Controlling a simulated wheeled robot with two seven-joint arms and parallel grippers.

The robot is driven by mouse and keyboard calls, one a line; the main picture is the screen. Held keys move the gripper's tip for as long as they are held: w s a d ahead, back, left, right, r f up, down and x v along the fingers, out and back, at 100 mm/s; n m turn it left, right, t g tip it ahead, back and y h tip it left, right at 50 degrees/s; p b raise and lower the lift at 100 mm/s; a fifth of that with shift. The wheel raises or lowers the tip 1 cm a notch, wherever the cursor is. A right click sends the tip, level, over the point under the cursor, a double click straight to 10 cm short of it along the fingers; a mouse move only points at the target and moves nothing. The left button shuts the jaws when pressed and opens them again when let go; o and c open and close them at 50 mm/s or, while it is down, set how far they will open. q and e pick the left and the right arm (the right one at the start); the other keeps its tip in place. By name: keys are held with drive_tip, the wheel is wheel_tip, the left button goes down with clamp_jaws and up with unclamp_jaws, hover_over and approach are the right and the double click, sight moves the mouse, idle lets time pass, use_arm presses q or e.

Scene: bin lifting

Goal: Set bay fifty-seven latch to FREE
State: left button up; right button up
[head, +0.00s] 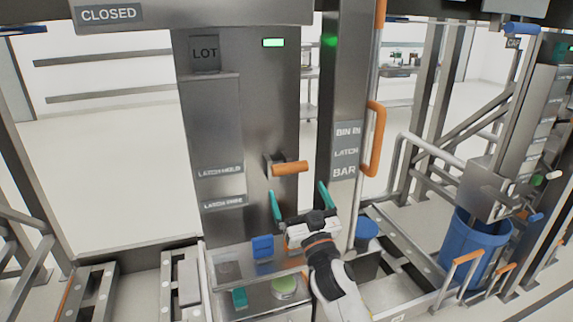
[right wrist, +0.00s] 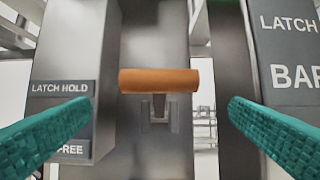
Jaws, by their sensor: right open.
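The latch handle (head: 289,168) is an orange horizontal bar on a short grey mount, on the face of a grey steel post (head: 270,110). It sits level with the LATCH HOLD label (head: 220,170), above a lower label (head: 223,203) that ends in FREE in the right wrist view. No bay number is readable. My right gripper (head: 298,193) is open and empty, its teal fingers spread below the handle in the head view. In the right wrist view the handle (right wrist: 158,80) lies ahead, centred between the fingers and apart from them. My left gripper is not in view.
A second post (head: 345,100) with BIN IN, LATCH and BAR labels stands right of the handle, with an orange grab handle (head: 376,138) beside it. Below are a green button (head: 284,287) and a blue block (head: 262,247). A blue bin (head: 475,245) stands at right.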

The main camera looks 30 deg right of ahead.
sight(286, 166)
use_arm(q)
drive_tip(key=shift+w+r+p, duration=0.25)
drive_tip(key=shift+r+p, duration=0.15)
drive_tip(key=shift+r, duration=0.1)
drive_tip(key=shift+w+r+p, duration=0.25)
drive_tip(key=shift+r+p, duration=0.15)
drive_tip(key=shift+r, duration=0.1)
use_arm(e)
drive_tip(key=x, duration=1)
drive_tip(key=shift+f, duration=0.2)
drive_tip(key=shift+c, duration=0.2)
